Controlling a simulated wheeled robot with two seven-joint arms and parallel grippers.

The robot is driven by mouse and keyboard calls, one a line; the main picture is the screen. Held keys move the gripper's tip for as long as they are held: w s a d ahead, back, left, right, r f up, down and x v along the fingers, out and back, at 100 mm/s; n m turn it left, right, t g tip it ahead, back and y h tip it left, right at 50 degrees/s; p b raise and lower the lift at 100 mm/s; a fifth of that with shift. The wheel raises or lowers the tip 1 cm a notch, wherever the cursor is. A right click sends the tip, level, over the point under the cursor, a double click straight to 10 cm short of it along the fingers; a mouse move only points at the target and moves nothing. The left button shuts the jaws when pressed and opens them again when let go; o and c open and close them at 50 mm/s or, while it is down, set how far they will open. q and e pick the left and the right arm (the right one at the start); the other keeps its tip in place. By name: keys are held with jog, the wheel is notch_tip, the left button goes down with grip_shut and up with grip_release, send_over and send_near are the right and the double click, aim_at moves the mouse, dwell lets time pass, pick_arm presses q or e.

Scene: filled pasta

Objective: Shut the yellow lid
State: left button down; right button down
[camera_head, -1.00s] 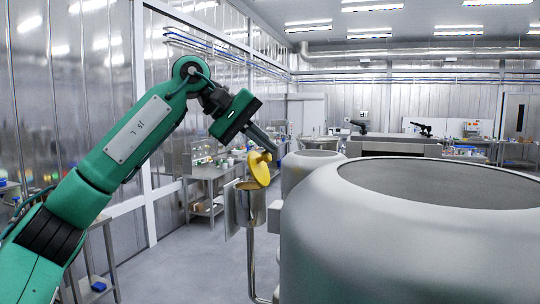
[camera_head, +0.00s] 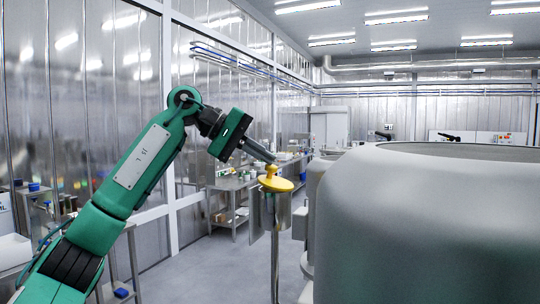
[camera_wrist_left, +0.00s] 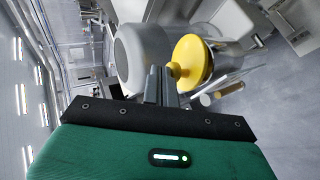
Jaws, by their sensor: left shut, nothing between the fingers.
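The yellow lid (camera_head: 284,185) lies nearly flat on top of a slim metal container (camera_head: 284,215) on a thin post. Its small raised knob points up. My left gripper (camera_head: 272,161) is shut and empty, its fingertips pointing down at the lid's knob from the upper left. They look close to the knob or touching it; I cannot tell which. The left wrist view shows the yellow lid (camera_wrist_left: 194,58) just beyond the shut fingertips (camera_wrist_left: 163,72). The container's opening is hidden under the lid. My right gripper is not in view.
A large rounded metal vat (camera_head: 410,225) fills the right side, close to the lid. A smaller grey vessel (camera_head: 318,180) stands behind the lid. A metal worktable (camera_head: 233,184) stands at the left wall. The floor (camera_head: 225,270) left of the post is clear.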

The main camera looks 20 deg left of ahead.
pick_arm(q)
jog(key=shift+a+f+n+h+b, duration=0.3)
jog(key=shift+a+f+h+b, duration=0.55)
jog(key=shift+h+b, duration=0.35)
jog(key=shift+d, duration=0.1)
